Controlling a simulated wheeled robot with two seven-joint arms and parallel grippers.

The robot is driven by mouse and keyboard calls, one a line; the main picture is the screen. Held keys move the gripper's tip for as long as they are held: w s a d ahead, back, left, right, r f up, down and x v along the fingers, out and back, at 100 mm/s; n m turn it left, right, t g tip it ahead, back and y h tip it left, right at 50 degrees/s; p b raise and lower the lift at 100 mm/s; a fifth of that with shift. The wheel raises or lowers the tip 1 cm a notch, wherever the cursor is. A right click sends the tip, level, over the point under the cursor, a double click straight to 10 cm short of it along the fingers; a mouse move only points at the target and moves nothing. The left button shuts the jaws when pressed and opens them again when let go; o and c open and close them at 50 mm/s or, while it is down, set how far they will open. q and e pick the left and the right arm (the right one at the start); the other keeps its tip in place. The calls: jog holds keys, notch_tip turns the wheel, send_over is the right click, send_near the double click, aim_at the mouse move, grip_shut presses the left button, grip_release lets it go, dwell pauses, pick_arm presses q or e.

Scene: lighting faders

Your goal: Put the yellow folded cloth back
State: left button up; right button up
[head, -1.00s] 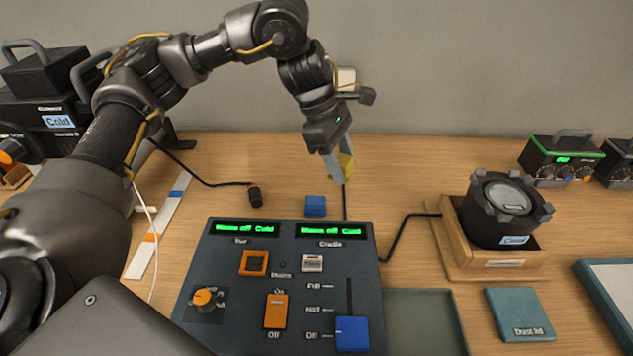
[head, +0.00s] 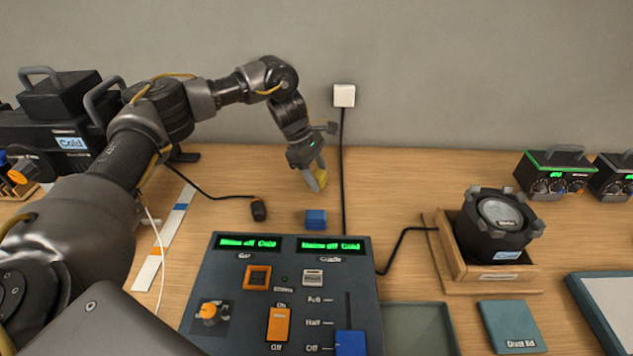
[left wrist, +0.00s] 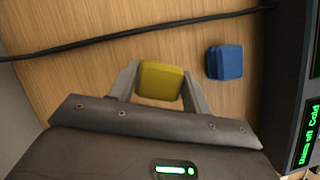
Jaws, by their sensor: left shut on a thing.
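The yellow folded cloth (left wrist: 160,80) is between the two fingers of my left gripper in the left wrist view, and the fingers touch its sides. In the head view the left gripper (head: 317,180) is shut on the yellow folded cloth (head: 322,184), low over the wooden table behind the control panel. The fingers partly hide the cloth there. I cannot tell whether the cloth touches the table. A blue folded cloth (head: 316,219) lies just in front of the gripper, apart from it, and also shows in the left wrist view (left wrist: 225,62). My right gripper is not in view.
The control panel (head: 232,301) with faders and switches stands in front of the blue cloth. A black cable (head: 344,180) runs down from a wall box (head: 344,95), right of the gripper. A lamp (head: 498,222) sits in a wooden cradle. A green tray (head: 420,330) lies beside the panel.

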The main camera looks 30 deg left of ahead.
pick_arm(q)
notch_tip(320, 180, down, 3)
jog(key=shift+a+f+p, duration=0.1)
jog(key=shift+a+p, duration=0.05)
jog(key=shift+p, duration=0.15)
jog(key=shift+f, duration=0.1)
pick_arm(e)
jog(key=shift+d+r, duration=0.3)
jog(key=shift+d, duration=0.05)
pick_arm(q)
jog(key=shift+f, duration=0.1)
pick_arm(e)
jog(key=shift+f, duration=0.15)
pick_arm(q)
jog(key=o, duration=1)
jog(key=shift+w+f, duration=0.1)
jog(key=shift+o, duration=0.2)
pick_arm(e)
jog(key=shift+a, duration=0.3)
